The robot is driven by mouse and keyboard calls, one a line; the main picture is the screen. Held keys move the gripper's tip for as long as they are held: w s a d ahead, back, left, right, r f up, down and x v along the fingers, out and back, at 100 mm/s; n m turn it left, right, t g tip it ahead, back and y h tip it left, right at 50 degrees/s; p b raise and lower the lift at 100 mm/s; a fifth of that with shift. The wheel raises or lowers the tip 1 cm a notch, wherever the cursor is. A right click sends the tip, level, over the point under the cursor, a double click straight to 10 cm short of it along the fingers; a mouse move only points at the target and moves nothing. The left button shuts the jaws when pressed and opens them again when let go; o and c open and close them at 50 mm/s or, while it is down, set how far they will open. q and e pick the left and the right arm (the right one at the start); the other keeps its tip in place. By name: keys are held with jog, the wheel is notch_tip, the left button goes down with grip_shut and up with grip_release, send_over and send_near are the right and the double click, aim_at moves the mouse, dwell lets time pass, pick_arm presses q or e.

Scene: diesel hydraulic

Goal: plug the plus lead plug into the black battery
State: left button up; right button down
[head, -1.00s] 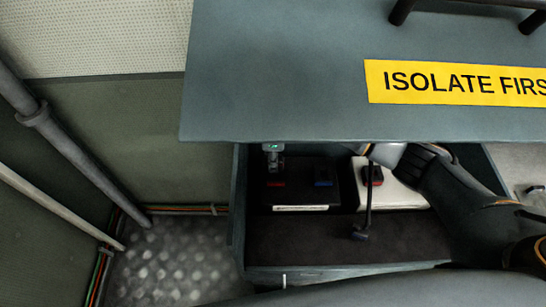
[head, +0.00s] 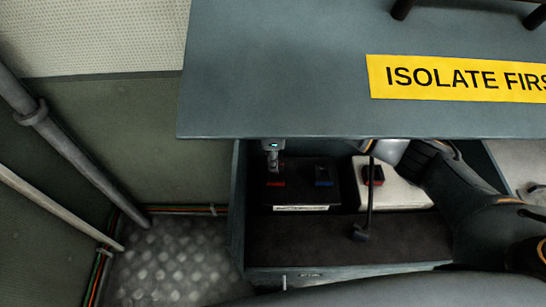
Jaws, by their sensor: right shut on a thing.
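The black battery (head: 306,197) sits in the open box under the raised lid. My left gripper is not in view.
A white battery (head: 405,193) with a red and black fitting (head: 374,175) stands to the right. A dark rod or lead (head: 369,205) rises in front of it. The grey lid (head: 280,80) overhangs the box. My right arm fills the box's right side.

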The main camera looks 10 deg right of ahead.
jog(key=shift+s+f+b, duration=0.1)
jog(key=shift+f+b, duration=0.85)
jog(key=shift+r, duration=0.3)
dwell(0.6)
jog(key=shift+b, duration=0.35)
dwell(0.7)
dwell(0.8)
jog(key=shift+f+b, duration=0.3)
jog(key=shift+b, duration=0.2)
jog(key=shift+r, duration=0.2)
jog(key=shift+r+p, duration=0.3)
jog(key=shift+r, duration=0.15)
dwell(0.9)
